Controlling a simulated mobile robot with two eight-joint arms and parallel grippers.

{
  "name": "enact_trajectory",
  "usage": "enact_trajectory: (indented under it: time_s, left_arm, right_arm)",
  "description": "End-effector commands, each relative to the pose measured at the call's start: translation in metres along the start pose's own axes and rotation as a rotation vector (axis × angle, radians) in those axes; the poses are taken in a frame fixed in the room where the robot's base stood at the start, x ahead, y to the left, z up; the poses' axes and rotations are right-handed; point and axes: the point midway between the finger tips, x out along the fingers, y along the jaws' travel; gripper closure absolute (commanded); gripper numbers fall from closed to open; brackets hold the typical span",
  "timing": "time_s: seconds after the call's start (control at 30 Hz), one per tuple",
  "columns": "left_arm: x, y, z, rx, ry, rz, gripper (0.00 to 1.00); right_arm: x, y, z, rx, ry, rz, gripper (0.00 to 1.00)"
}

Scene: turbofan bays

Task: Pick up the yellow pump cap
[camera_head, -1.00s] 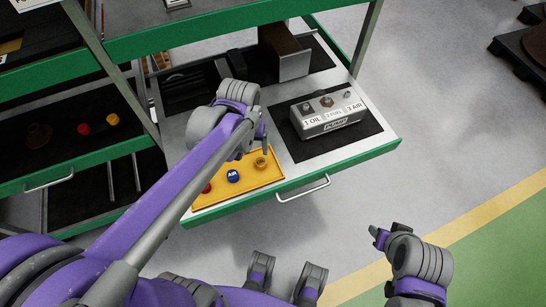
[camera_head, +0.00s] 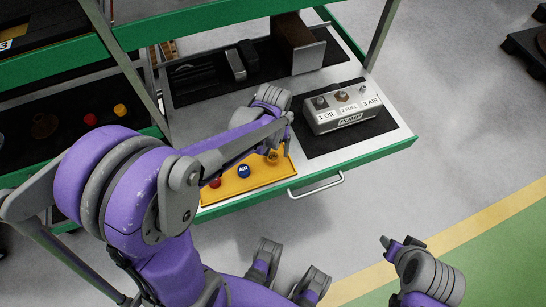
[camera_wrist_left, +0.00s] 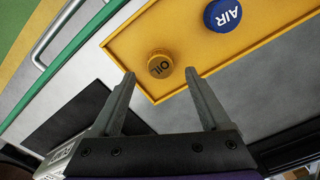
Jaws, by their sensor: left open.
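The yellow pump cap (camera_head: 273,157), marked OIL, sits on the yellow tray (camera_head: 258,184) near its right end. In the left wrist view the cap (camera_wrist_left: 160,66) lies just beyond and between the fingertips, apart from them. My left gripper (camera_wrist_left: 160,74) is open and empty. In the head view the left gripper (camera_head: 286,138) is just above the cap, and its fingers partly cover that spot. The pump (camera_head: 342,112), labelled 1 OIL, 2 FUEL, 3 AIR, stands on a black mat to the right. My right gripper (camera_head: 387,242) is at the lower right, away from the cart; its jaws are unclear.
A blue AIR cap (camera_head: 243,171) and a red cap (camera_head: 215,183) share the tray. A brown bin (camera_head: 299,45) stands behind on the cart. The green drawer edge and handle (camera_head: 316,186) face me.

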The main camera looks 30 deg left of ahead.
Motion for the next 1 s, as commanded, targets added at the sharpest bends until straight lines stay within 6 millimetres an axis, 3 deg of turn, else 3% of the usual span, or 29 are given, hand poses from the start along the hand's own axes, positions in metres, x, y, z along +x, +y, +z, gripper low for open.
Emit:
enact_trajectory:
  time_s: [0.2, 0.5, 0.93, 1.0]
  left_arm:
    - [0.03, 0.0, 0.004, 0.0, 0.0, 0.0, 0.2]
    - [0.033, -0.001, 0.004, 0.0, 0.0, 0.0, 0.22]
    - [0.033, -0.001, 0.004, 0.0, 0.0, 0.0, 0.99]
    - [0.033, -0.001, 0.004, 0.0, 0.0, 0.0, 1.0]
  right_arm:
    - [0.005, 0.0, 0.003, 0.0, -0.002, 0.0, 0.53]
    - [0.005, 0.0, 0.003, 0.0, -0.002, 0.0, 0.53]
    - [0.005, 0.0, 0.003, 0.0, -0.002, 0.0, 0.53]
    - [0.005, 0.0, 0.003, 0.0, -0.002, 0.0, 0.53]
